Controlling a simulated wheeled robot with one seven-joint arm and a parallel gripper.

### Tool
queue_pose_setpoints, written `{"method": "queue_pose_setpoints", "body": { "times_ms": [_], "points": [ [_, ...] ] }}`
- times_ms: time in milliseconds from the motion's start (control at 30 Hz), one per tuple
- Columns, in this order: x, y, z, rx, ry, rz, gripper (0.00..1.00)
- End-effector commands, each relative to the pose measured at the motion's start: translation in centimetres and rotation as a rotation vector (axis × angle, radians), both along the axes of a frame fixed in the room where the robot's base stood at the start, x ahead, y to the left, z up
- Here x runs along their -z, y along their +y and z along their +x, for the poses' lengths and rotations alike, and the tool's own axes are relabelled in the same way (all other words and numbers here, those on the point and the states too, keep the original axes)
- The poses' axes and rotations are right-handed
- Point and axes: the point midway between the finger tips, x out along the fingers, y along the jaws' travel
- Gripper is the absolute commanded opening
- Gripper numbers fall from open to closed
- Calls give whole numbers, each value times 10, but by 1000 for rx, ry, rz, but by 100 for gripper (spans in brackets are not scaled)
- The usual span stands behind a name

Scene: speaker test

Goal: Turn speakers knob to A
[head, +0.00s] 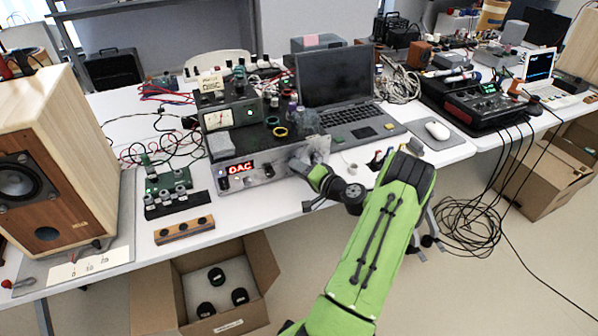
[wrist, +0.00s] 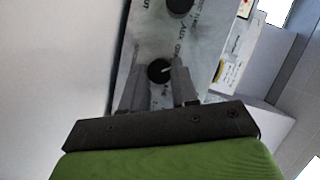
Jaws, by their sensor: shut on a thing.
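The silver amplifier (head: 232,184) stands on the white table, with a red display reading DAC and a row of knobs on its front. My gripper (head: 300,164) is at the right part of this front panel. In the wrist view my gripper (wrist: 160,82) has its two fingers on either side of a black knob (wrist: 158,70) and is shut on it. A light pointer mark on the knob points up and right in that view. The small lettering around it is too blurred to read surely. Another black knob (wrist: 180,5) sits above it.
A laptop (head: 338,85) stands behind and right of the amplifier. A wooden speaker (head: 55,160) stands at the left. A small wooden strip with knobs (head: 184,231) lies near the table's front edge. A cardboard box (head: 160,300) is on the floor below.

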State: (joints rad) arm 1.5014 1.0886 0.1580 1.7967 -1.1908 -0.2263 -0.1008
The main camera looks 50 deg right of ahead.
Motion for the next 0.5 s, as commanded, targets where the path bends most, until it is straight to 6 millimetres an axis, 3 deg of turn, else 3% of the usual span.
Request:
{"method": "queue_pose_setpoints", "body": {
  "times_ms": [500],
  "points": [
    [4,-1,-1,1,-154,265,0]
  ]
}}
